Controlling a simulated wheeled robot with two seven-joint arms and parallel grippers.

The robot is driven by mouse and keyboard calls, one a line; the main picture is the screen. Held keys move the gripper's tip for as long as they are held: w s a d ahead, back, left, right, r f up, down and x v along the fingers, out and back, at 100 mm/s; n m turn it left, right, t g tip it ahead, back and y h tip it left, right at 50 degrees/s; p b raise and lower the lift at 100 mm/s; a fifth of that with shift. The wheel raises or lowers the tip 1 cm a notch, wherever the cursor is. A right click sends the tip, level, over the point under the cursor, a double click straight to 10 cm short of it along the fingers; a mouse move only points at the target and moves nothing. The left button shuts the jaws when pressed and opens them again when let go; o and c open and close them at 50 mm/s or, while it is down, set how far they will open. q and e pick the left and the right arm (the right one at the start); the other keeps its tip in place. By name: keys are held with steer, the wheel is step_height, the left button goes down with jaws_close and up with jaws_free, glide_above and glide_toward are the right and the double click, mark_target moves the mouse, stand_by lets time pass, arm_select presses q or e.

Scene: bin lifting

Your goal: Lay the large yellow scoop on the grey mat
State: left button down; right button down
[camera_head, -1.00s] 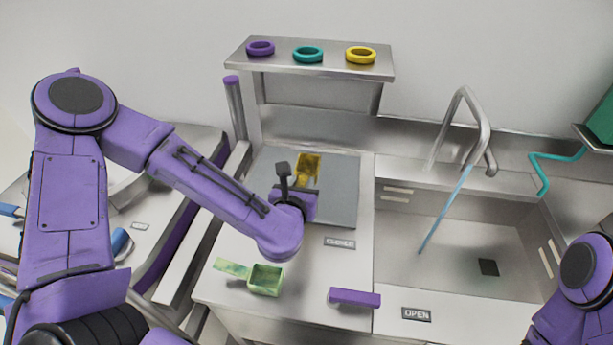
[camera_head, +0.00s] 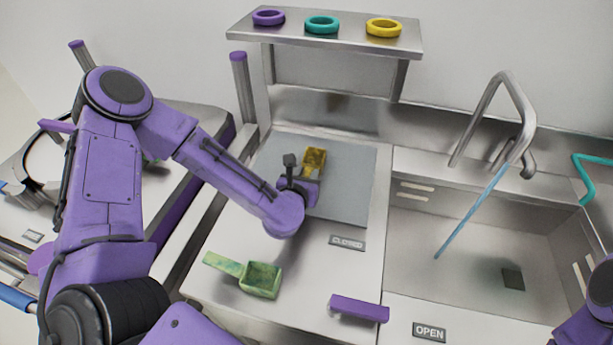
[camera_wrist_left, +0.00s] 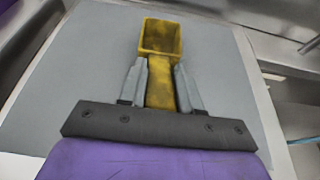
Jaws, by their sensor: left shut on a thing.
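The yellow scoop (camera_head: 314,158) is at my left gripper (camera_head: 306,176), over the grey mat (camera_head: 350,180). In the left wrist view the scoop (camera_wrist_left: 161,38) has its square cup pointing away from me, and my left gripper's fingers (camera_wrist_left: 160,82) are shut on its handle. The mat (camera_wrist_left: 85,60) spreads under and around the scoop there. I cannot tell whether the scoop touches the mat. My right arm shows at the lower right edge of the head view, but its gripper is out of view.
A green scoop (camera_head: 260,279) lies on the counter in front of the mat. A purple handle (camera_head: 358,308) is at the counter's front edge. A sink (camera_head: 470,235) with a tap is to the right. A shelf (camera_head: 350,40) with purple, teal and yellow rings stands behind the mat.

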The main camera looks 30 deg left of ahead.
arm_select(q)
steer(key=shift+s+f+b, duration=0.2)
steer(key=shift+b, duration=0.1)
steer(key=c, duration=0.8)
jaws_free()
steer(key=shift+w, duration=0.2)
